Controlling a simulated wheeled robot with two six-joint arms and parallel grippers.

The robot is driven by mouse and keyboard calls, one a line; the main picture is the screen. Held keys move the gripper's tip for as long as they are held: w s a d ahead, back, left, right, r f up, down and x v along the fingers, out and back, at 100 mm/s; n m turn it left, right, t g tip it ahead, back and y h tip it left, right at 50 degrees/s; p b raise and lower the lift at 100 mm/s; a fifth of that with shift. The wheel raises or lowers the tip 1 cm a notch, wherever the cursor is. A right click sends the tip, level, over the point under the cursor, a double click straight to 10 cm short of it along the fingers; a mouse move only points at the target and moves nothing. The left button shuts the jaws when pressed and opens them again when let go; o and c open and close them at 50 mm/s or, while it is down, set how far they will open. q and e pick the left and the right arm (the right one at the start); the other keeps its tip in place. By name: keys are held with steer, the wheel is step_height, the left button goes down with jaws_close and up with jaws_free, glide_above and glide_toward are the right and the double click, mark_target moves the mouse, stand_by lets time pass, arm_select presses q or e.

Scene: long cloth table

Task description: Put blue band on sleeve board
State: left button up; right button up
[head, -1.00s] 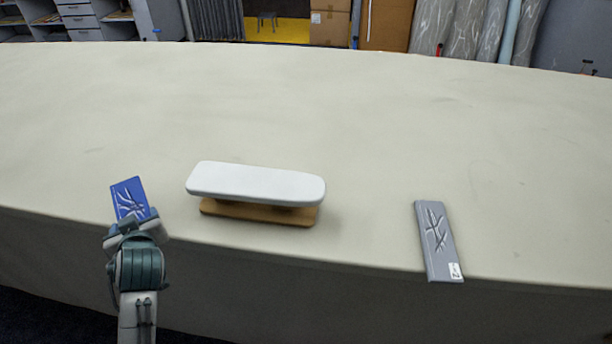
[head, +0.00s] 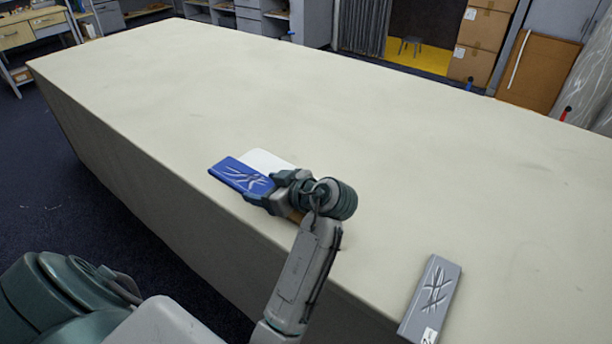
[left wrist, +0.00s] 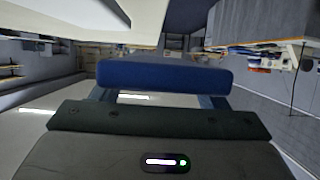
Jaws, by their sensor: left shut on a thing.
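The blue band (head: 238,174), a flat blue piece with a pale leaf-like pattern, is held in my left gripper (head: 268,192), which is shut on it. In the left wrist view the band (left wrist: 165,76) shows edge-on across the jaws. The sleeve board (head: 264,160) has a white padded top on a brown wooden base. My left gripper and the band hide most of it in the head view. The band is in front of the board in the picture; I cannot tell whether they touch. My right gripper is not in view.
A grey band (head: 434,298) with a similar pattern and a white label lies at the table's front edge, right of my left arm. The cloth table (head: 330,110) is clear behind the board. Cardboard boxes (head: 485,30) and shelves stand beyond it.

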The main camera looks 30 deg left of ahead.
arm_select(q)
steer(key=w+p, duration=0.1)
steer(key=w, duration=0.2)
steer(key=w+d+p, duration=0.1)
steer(key=w, duration=0.2)
steer(key=w+d+p, duration=0.1)
steer(key=w, duration=0.2)
steer(key=shift+w+f, duration=0.3)
steer(key=shift+w, duration=0.05)
steer(key=shift+w+d+f, duration=0.1)
steer(key=shift+w+f, duration=0.05)
steer(key=shift+w, duration=0.4)
steer(key=shift+w+p, duration=0.3)
steer(key=shift+w, duration=0.05)
step_height(320, 180, down, 3)
steer(key=shift+s+r+p, duration=0.1)
steer(key=shift+r+p, duration=0.1)
steer(key=shift+p, duration=0.75)
steer(key=shift+f, duration=0.7)
steer(key=o, duration=1)
steer(key=shift+c, duration=0.2)
steer(key=shift+r, duration=0.1)
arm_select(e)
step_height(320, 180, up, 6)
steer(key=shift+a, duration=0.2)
